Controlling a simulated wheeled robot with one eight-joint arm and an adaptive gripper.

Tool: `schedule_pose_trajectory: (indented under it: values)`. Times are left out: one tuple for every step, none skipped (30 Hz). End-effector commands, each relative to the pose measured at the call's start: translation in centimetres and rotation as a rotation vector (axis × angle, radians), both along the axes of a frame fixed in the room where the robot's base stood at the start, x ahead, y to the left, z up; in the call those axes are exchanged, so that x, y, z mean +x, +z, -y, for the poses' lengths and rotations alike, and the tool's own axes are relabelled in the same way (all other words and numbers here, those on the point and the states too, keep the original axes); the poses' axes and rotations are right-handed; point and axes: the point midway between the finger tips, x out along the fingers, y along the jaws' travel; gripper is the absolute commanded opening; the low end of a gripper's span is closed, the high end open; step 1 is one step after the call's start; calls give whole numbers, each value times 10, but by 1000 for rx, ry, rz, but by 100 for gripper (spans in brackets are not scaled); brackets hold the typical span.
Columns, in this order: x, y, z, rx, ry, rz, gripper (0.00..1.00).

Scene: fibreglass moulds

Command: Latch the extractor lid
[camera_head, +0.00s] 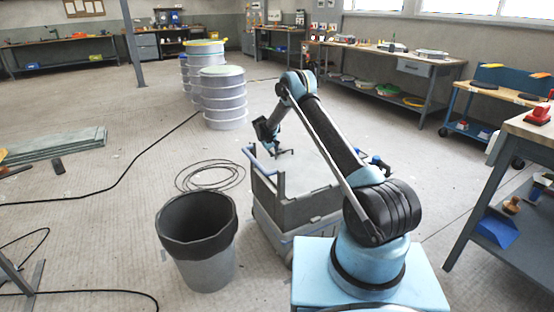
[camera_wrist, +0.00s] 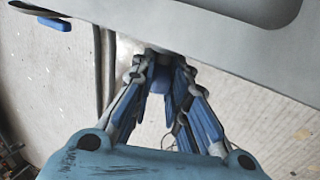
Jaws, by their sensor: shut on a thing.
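The extractor (camera_head: 300,208) is a grey wheeled box with a pale flat lid (camera_head: 312,172), in front of my base in the head view. In the wrist view a smooth grey panel of it (camera_wrist: 195,28) fills the top. My gripper (camera_head: 284,153) is at the lid's far left part in the head view. In the wrist view my gripper (camera_wrist: 160,62) is shut on a small blue piece (camera_wrist: 159,80), which looks like a latch, at the panel's edge. The fingers partly hide it, and I cannot tell whether it is fastened. Another blue piece (camera_wrist: 53,20) shows at upper left.
A grey bin (camera_head: 198,240) with a black liner stands left of the extractor. A coiled black hose (camera_head: 210,176) lies behind the bin. Stacked drums (camera_head: 222,98) stand farther back. A workbench (camera_head: 530,130) is at right. Open floor lies between.

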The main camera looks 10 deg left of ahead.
Motion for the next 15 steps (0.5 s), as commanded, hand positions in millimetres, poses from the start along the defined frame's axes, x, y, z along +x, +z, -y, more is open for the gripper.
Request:
schedule_pose_trajectory:
  values:
    - [-2,-1,4,-4,-5,-6,0]
    - [-2,-1,4,-3,-5,-7,0]
    - [-2,-1,4,-3,-5,-7,0]
    - [-2,-1,4,-3,-5,-7,0]
    - [-2,-1,4,-3,-5,-7,0]
    - [-2,-1,4,-2,-6,-7,0]
    - [-2,-1,4,-2,-6,-7,22]
    - [-2,-1,4,-2,-6,-7,28]
    - [-2,-1,4,-2,-6,-7,35]
    - [-2,-1,4,-2,-6,-7,35]
    - [-2,-1,4,-3,-5,-7,35]
    - [-2,-1,4,-3,-5,-7,35]
    - [-2,-1,3,-3,-5,-7,35]
    - [-2,-1,3,-2,-5,-8,35]
    - [-2,-1,3,-2,-5,-8,35]
